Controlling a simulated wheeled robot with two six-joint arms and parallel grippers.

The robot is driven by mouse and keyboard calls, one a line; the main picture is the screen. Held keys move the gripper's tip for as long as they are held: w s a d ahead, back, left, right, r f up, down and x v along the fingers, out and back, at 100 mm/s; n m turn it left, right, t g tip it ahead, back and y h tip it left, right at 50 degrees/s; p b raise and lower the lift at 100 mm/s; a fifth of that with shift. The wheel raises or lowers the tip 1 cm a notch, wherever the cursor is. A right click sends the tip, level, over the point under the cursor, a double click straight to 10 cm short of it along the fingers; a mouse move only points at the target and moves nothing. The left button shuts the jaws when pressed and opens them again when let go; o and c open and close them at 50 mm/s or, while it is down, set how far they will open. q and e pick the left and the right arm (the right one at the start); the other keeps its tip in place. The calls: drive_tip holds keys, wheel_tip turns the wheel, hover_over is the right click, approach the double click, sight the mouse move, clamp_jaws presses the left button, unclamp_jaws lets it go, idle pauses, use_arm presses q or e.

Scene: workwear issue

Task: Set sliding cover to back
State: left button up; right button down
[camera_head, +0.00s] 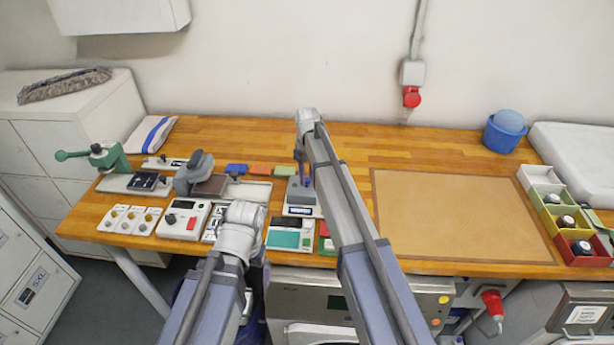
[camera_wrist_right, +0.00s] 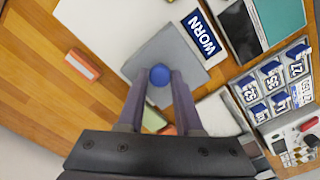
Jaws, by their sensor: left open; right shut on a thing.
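A square grey plate (camera_wrist_right: 165,45) with a blue knob (camera_wrist_right: 160,73), apparently the sliding cover, lies on a pale panel in the right wrist view. My right gripper (camera_wrist_right: 160,77) is shut on the knob, its fingers on either side. In the head view my right gripper (camera_head: 299,192) points down over this spot, and the label (camera_head: 299,210) shows just in front. My left gripper (camera_head: 247,303) is open at the table's front edge, mostly hidden behind its own arm.
Left of the arms stand a green clamp-like device (camera_head: 104,155), a grey press (camera_head: 195,172) and a white box with a red button (camera_head: 183,219). A teal-fronted device (camera_head: 290,234) is close in front of the cover. A brown mat (camera_head: 460,215) on the right is clear.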

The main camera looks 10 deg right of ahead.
drive_tip(key=shift+d, duration=0.1)
idle(0.6)
drive_tip(key=s+d, duration=0.1)
drive_tip(key=d, duration=0.2)
drive_tip(key=s+d, duration=0.1)
drive_tip(key=d, duration=0.3)
drive_tip(key=s+d, duration=0.1)
drive_tip(key=d, duration=0.3)
drive_tip(key=shift+s+d, duration=0.1)
drive_tip(key=shift+s, duration=0.05)
drive_tip(key=c, duration=0.6)
unclamp_jaws()
drive_tip(key=shift+d, duration=0.15)
wheel_tip(320, 180, up, 8)
drive_tip(key=p, duration=0.7)
drive_tip(key=shift+f+p, duration=0.1)
drive_tip(key=shift+p, duration=0.3)
